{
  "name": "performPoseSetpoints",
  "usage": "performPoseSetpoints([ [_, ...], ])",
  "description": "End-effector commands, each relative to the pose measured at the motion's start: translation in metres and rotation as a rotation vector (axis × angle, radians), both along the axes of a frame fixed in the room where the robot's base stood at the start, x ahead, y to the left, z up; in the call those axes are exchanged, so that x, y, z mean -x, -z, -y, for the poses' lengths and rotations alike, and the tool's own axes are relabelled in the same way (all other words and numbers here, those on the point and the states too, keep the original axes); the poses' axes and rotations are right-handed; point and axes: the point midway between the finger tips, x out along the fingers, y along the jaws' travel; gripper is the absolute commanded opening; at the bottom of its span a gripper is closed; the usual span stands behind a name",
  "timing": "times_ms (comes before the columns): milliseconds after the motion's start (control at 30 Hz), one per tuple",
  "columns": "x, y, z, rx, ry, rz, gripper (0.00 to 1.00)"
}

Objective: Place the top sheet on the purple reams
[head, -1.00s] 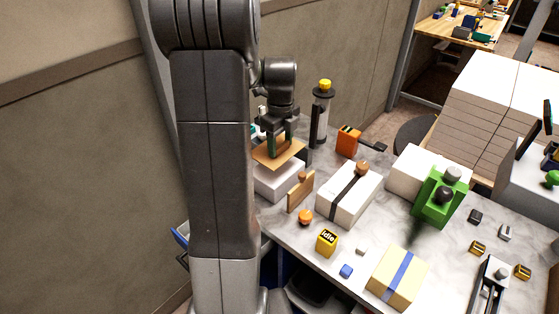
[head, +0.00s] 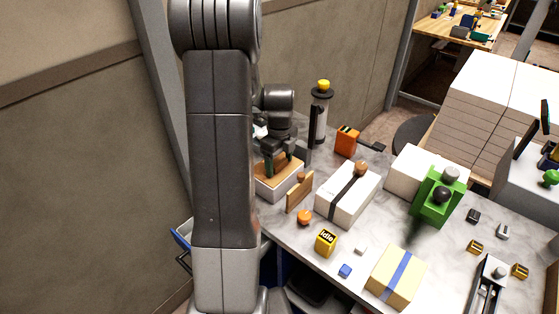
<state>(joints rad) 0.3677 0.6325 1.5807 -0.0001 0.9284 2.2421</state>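The top sheet looks like a flat tan board (head: 292,175). It lies level at the top of a white block-shaped stack (head: 277,191) at the left end of the marble table, behind my arm. Whether it rests fully on the stack is hard to see. My gripper (head: 278,164) points down at the middle of the board, its dark fingers at the board's upper face and seemingly still closed on it. The grip itself is small and partly hidden. No purple colour shows on any ream; the stack under the board looks white.
A small wooden upright (head: 299,191) and a white strapped package (head: 349,194) stand just right of the stack. A dark post with a yellow top (head: 321,112) and an orange box (head: 346,140) stand behind. A green device (head: 434,200) is farther right.

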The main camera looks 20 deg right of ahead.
Motion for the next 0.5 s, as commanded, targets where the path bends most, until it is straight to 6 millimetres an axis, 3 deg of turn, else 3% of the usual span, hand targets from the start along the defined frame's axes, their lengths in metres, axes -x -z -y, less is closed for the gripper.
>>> performPoseSetpoints([
  [333,0.0,-0.003,0.0,0.0,0.0,0.0,0.76],
  [500,-0.001,-0.022,0.0,0.002,0.0,0.006,0.76],
])
